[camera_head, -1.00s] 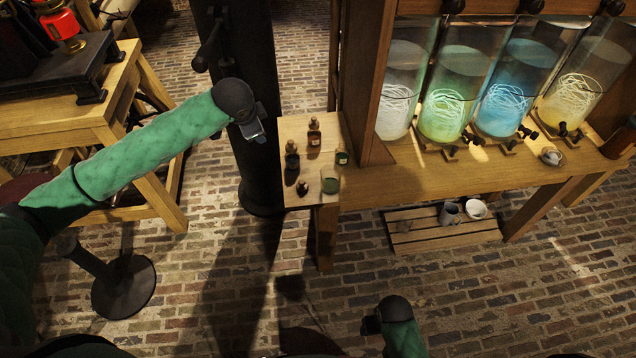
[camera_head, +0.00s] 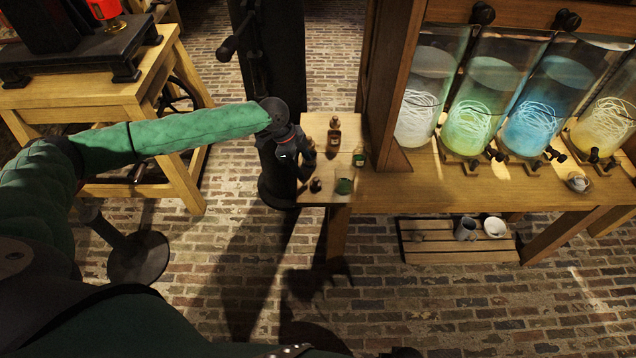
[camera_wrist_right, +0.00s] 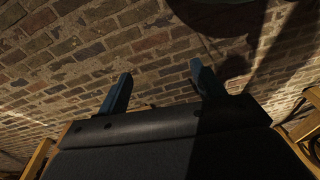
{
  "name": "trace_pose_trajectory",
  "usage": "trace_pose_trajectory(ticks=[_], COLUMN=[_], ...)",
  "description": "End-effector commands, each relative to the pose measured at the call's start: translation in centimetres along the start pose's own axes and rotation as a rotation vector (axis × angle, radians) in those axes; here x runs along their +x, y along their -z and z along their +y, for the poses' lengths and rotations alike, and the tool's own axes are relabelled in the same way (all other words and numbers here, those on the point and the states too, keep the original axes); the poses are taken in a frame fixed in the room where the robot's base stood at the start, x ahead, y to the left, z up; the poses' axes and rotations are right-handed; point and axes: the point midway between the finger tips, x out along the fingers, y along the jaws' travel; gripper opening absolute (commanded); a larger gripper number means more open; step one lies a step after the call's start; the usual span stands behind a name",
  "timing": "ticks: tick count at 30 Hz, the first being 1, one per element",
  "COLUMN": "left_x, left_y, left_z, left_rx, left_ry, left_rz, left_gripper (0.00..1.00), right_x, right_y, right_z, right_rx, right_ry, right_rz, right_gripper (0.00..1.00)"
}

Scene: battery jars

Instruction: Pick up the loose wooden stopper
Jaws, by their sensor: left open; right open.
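A small dark brown piece (camera_head: 315,185), which looks like the loose wooden stopper, sits near the front left of the bench's left end. Beside it on the right stands a small open green glass jar (camera_head: 344,186). My left gripper (camera_head: 304,158) is open, above the bench's left edge, just behind and left of the stopper in the picture. Its fingertips are small and dark, and I cannot tell their exact height. It hides most of a dark bottle there. In the right wrist view, my right gripper (camera_wrist_right: 161,85) is open and empty over the brick floor.
A brown stoppered bottle (camera_head: 334,137) and a green bottle (camera_head: 358,156) stand close by on the wooden bench (camera_head: 420,186). A wooden post (camera_head: 388,120) and large glowing jars (camera_head: 468,115) rise to the right. A black column (camera_head: 270,60) stands behind my left arm.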

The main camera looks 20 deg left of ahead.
Motion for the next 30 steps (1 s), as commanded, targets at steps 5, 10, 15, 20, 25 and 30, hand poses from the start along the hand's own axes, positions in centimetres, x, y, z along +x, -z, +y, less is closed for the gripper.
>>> trace_pose_trajectory(ticks=[5,10,15,20,25,30], left_x=[0.9,2.4,3.3,4.6,6.3,7.5], left_y=[0.1,0.1,0.2,0.2,0.2,0.1], left_z=[0.0,0.0,0.0,0.0,0.0,0.0], left_rx=[0.018,0.018,0.018,0.017,0.016,0.016], left_ry=[-0.001,0.0,-0.001,-0.001,-0.001,0.0], left_rz=[-0.001,-0.002,-0.003,-0.003,-0.003,-0.003], left_gripper=[0.6,0.6,0.6,0.6,0.6,0.6], right_x=[0.7,1.9,3.1,5.0,6.8,7.8], right_y=[-0.3,-0.7,-1.1,-2.1,-3.1,-3.6], right_z=[0.2,0.5,0.9,1.5,2.1,2.4], right_rx=[-0.001,-0.004,-0.007,-0.012,-0.018,-0.021], right_ry=[-0.003,-0.008,-0.013,-0.021,-0.028,-0.032], right_rz=[0.0,0.007,0.013,0.023,0.034,0.042], right_gripper=[0.68,0.68,0.68,0.68,0.68,0.68])
